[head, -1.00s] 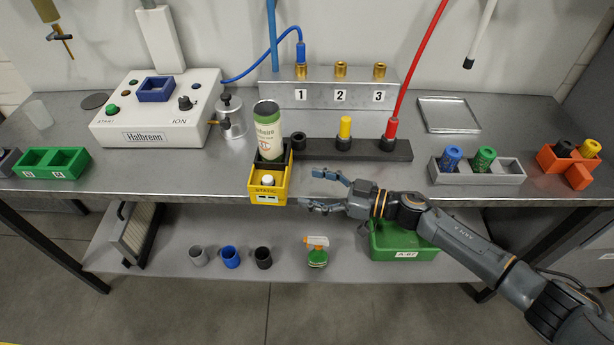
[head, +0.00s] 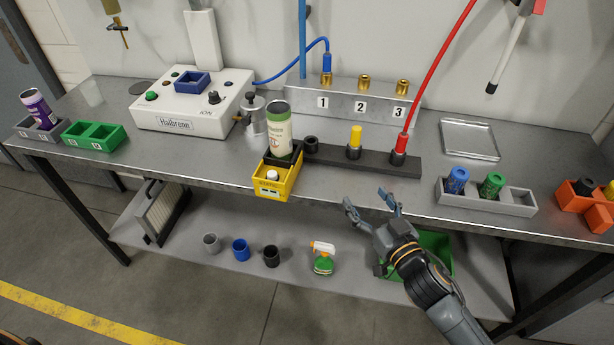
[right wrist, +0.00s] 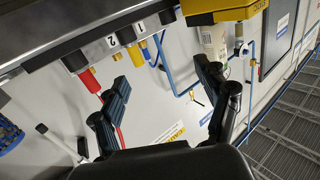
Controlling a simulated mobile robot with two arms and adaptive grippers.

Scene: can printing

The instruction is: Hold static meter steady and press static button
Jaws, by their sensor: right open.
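The yellow static meter (head: 278,183) stands at the front edge of the steel bench, left of the middle. Its front carries a white button (head: 272,175), and a can with a green and white label (head: 279,132) stands upright in its black back part. My right gripper (head: 373,201) is open and empty, in front of the bench edge and to the right of the meter, not touching it. In the right wrist view the meter (right wrist: 222,10) shows at the top, beyond the open fingers (right wrist: 172,92). My left gripper is not in view.
A white Halbrenn ionizer box (head: 190,110) stands left of the meter. A black rack (head: 330,157) with yellow and red holders lies behind and right. A grey tray (head: 520,203) with blue and green pieces is farther right. The lower shelf (head: 340,281) holds cups and a spray bottle.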

